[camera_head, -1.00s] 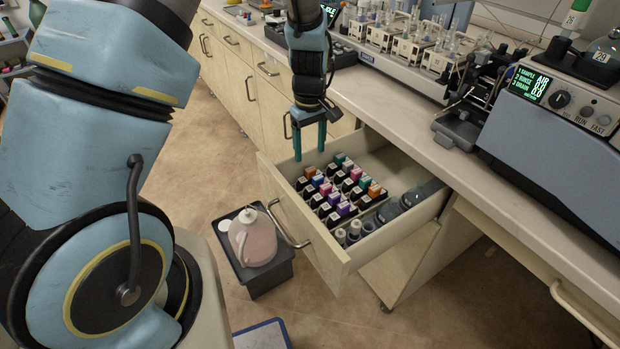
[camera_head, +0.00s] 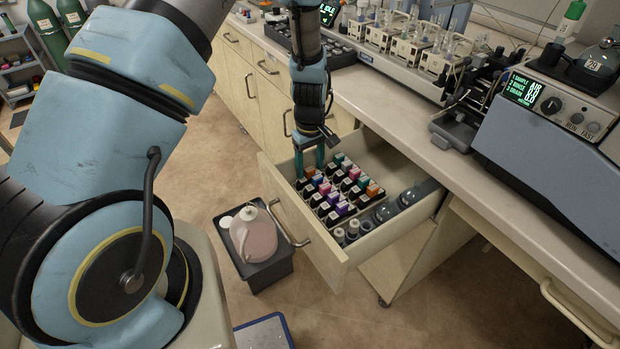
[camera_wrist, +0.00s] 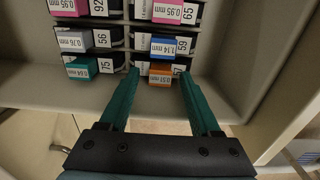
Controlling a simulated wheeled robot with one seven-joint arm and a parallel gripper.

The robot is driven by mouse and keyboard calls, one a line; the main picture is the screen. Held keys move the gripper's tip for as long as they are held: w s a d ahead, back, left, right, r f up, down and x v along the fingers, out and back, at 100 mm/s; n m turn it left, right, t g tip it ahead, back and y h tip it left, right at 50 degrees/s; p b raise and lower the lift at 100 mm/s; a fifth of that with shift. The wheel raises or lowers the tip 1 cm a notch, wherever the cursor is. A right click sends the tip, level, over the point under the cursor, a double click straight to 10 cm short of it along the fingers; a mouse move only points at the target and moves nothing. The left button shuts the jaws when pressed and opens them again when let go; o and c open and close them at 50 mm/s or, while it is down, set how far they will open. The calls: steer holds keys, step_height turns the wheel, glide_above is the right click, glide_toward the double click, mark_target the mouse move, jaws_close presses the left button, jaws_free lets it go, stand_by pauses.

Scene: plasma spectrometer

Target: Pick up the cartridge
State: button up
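Several cartridges with coloured ends and white number labels stand in rows in the open drawer (camera_head: 345,262). My gripper (camera_head: 309,168) points down into the drawer's far left corner, at the end of the rows. In the wrist view my gripper (camera_wrist: 160,77) is open, with two teal fingers apart and nothing held. An orange-ended cartridge (camera_wrist: 160,77), labelled 0.57 mm, lies between the fingertips in the picture; I cannot tell whether they touch it. A blue-ended cartridge (camera_wrist: 163,47) is just beyond it. A teal-ended cartridge (camera_wrist: 82,68) is to the left.
The drawer walls stand close around my gripper. A jug (camera_head: 253,238) in a dark bin stands on the floor left of the drawer. The counter above holds a grey instrument (camera_head: 560,150) and glassware.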

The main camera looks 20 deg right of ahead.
jaws_close()
stand_by(0.6)
